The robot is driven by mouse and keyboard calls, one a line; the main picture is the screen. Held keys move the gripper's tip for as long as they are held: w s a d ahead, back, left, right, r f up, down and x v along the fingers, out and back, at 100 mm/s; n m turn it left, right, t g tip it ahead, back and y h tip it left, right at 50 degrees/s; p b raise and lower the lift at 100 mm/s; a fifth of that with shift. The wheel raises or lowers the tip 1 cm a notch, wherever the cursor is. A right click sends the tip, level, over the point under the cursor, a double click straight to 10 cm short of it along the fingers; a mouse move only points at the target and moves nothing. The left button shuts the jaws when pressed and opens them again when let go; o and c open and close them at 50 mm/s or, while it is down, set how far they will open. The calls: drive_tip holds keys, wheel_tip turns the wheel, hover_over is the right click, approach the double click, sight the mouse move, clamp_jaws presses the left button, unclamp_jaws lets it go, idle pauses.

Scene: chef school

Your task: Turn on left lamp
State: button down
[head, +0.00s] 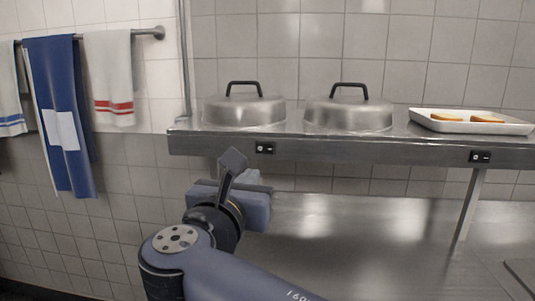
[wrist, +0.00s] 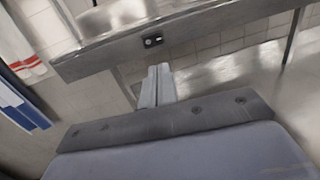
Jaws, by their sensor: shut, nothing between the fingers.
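No lamp shows in either view. A small black switch (head: 265,148) sits on the front edge of the steel shelf, left of a second black switch (head: 481,157). One switch (wrist: 152,40) shows in the wrist view, just beyond my fingertips and slightly left of them.
The steel shelf (head: 400,148) carries two domed lids (head: 243,110) (head: 348,112) with black handles and a white tray (head: 472,126) with bread. A steel counter (head: 350,230) lies below. Towels (head: 62,115) hang from a rail at left.

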sight(272, 149)
drive_tip(key=p+x, duration=0.2)
drive_tip(key=x, duration=1.1)
drive_tip(key=shift+w+d, duration=0.1)
drive_tip(key=shift+d, duration=0.05)
